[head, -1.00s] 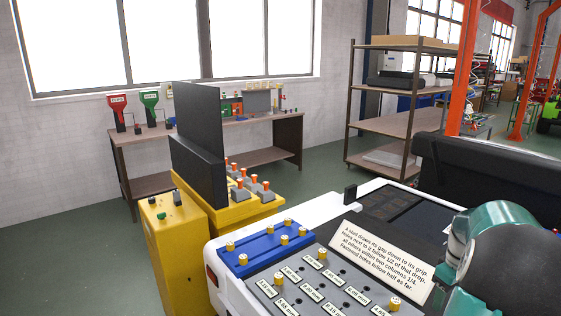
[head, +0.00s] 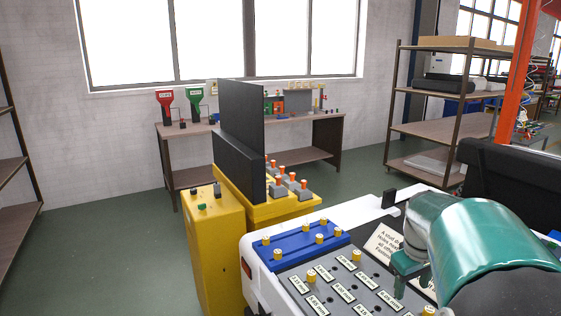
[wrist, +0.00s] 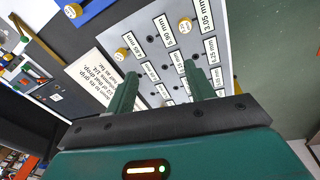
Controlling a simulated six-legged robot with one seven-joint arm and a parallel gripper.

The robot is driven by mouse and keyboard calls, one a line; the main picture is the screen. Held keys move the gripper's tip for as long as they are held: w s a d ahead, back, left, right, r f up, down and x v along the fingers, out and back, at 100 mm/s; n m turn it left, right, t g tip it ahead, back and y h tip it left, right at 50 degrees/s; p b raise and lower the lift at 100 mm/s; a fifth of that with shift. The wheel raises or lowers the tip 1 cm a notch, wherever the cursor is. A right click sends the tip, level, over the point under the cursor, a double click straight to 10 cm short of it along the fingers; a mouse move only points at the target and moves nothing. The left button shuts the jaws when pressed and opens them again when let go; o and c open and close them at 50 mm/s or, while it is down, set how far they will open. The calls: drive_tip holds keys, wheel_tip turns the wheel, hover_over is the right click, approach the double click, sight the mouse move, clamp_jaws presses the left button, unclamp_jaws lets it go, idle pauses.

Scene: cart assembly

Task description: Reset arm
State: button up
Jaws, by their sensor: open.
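My teal arm comes in from the right of the head view, and my gripper (head: 412,272) hangs over the grey panel (head: 318,298) on the white cart. In the wrist view my gripper (wrist: 160,72) has its two green fingers apart with nothing between them. The grey panel (wrist: 205,22) lies beyond the fingers, with yellow studs, dark holes and white millimetre labels. A white instruction card (wrist: 93,78) lies beside it; in the head view my arm partly covers the card (head: 379,241). A blue block with yellow studs (head: 300,246) sits at the panel's far edge.
A yellow cabinet (head: 213,245) with buttons and a black upright screen (head: 240,130) stand left of the cart. Orange-topped grey pieces (head: 292,183) sit on a yellow surface. A workbench (head: 240,140) and shelving (head: 440,130) stand behind. Green floor at left is clear.

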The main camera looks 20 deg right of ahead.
drive_tip(key=s+a+r+t, duration=0.1)
drive_tip(key=s+a+t, duration=0.1)
drive_tip(key=a, duration=1.3)
drive_tip(key=s+a+r+t+y, duration=0.1)
drive_tip(key=s+a, duration=0.3)
drive_tip(key=a, duration=1.2)
drive_tip(key=shift+a+r+n+t+y, duration=0.2)
drive_tip(key=shift+r+n+t+y, duration=0.15)
drive_tip(key=shift+r+t, duration=0.45)
drive_tip(key=shift+s+f, duration=0.1)
